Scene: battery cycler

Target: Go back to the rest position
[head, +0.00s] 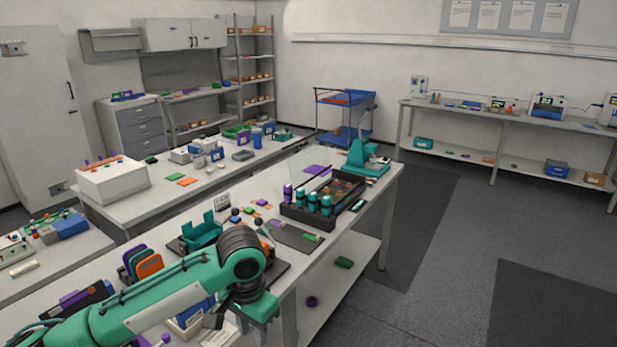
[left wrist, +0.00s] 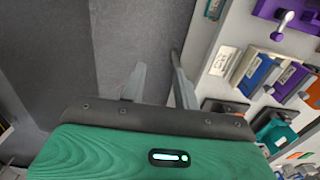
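My left arm (head: 150,290) comes in from the left over the near end of the long bench, bent at its dark joint. My left gripper shows in the left wrist view (left wrist: 158,66). Its two grey fingers stand apart with nothing between them, and grey floor lies behind. In the head view the fingers are hard to make out below the bent joint. My right gripper is in neither view.
The bench (head: 377,193) carries a black tray (head: 300,213) with teal and purple cylinders, a teal holder (head: 202,232) and upright orange and purple pieces (head: 149,265). Open floor (head: 440,270) lies to the right. The wrist view shows a blue block (left wrist: 259,72) near the bench edge.

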